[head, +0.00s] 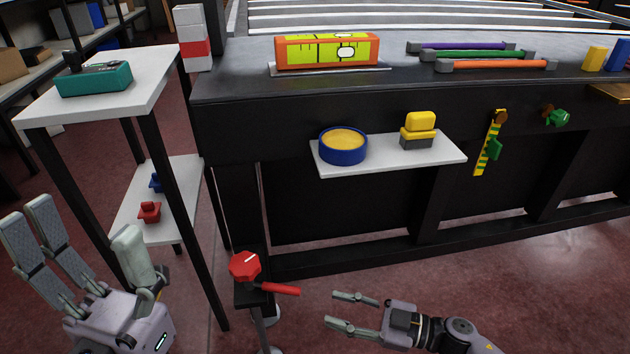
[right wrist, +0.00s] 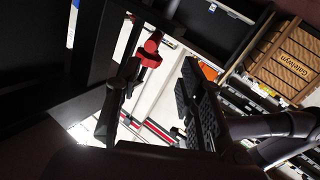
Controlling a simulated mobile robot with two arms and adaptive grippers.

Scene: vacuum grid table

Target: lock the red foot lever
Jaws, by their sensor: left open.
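The red foot lever (head: 280,289) sticks out to the right, nearly level, below a red faceted knob (head: 245,265) with a white mark. Both sit on a dark post beside the table's left front leg. My right gripper (head: 337,308) is right of the lever's tip, fingers apart and pointing left at it, empty, with a gap to the lever. In the right wrist view a red part (right wrist: 150,50) shows beyond the dark fingers; I cannot tell whether it is the lever or knob. My left gripper (head: 80,225) is open and empty at the lower left.
A white side table (head: 140,75) with a teal device (head: 93,79) stands left, small red and blue parts on its lower shelf. The dark table (head: 240,85) carries a level (head: 327,51) and coloured rods. A white shelf (head: 390,165) juts from its front. Floor in front is clear.

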